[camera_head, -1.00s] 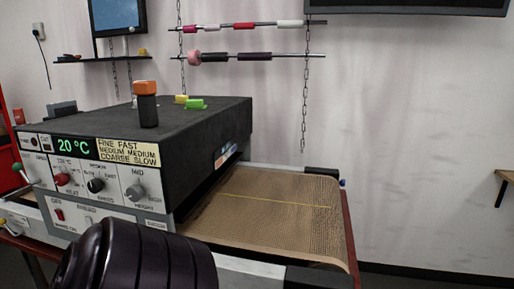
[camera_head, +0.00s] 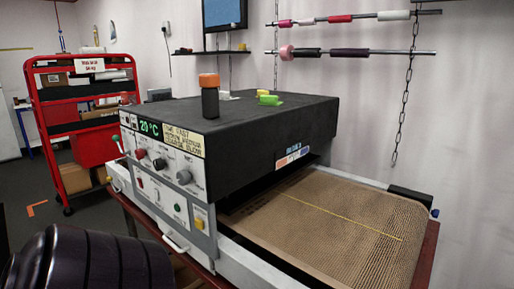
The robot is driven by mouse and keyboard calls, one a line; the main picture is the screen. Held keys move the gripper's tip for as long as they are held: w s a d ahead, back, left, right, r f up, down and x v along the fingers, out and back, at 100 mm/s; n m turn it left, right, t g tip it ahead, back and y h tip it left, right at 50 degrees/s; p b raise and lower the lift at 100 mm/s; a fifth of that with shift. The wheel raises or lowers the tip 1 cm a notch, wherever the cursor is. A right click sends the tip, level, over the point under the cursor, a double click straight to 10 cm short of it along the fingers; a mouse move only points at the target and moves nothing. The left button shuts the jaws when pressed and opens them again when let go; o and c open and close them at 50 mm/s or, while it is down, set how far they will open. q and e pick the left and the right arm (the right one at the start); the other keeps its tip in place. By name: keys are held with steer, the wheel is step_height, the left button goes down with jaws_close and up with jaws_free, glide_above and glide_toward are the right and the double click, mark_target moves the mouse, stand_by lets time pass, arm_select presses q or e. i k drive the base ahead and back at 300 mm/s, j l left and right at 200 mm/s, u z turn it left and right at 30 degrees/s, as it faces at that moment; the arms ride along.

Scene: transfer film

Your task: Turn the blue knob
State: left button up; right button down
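The machine (camera_head: 265,137) is a black-topped dryer with a grey front panel and a mesh conveyor belt (camera_head: 330,225) on its right. A small blue knob-like end (camera_head: 435,212) shows at the belt's far right corner. It is small, and its turn position cannot be told. The front panel carries a red knob (camera_head: 141,153), a black knob (camera_head: 160,164) and a grey knob (camera_head: 184,177). No blue knob is clear on that panel. A dark ribbed part of my own arm fills the lower left. Neither gripper is in view.
An orange-capped dark bottle (camera_head: 209,97) and a green piece (camera_head: 269,100) are on the machine top. A red cart (camera_head: 83,110) stands at the left, with open floor in front. A chain (camera_head: 403,115) hangs by the wall near the belt.

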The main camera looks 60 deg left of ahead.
mark_target(435, 213)
steer(key=i+l+u, duration=0.1)
steer(key=u, duration=0.3)
steer(key=i+l+u, duration=0.15)
steer(key=u, duration=0.25)
steer(key=l+u, duration=0.15)
steer(key=u, duration=0.3)
steer(key=i+l+u, duration=0.1)
steer(key=l+u, duration=0.25)
steer(key=i+l+u, duration=0.1)
steer(key=u, duration=0.25)
steer(key=l+u, duration=0.35)
steer(key=k+l, duration=0.1)
steer(key=l, duration=1.3)
steer(key=l+u, duration=0.15)
steer(key=l, duration=0.75)
steer(key=i+l, duration=0.1)
steer(key=l, duration=0.2)
steer(key=i+l, duration=0.15)
steer(key=i+l+u, duration=0.1)
steer(key=l, duration=0.3)
steer(key=i+l, duration=0.55)
steer(key=l, duration=0.15)
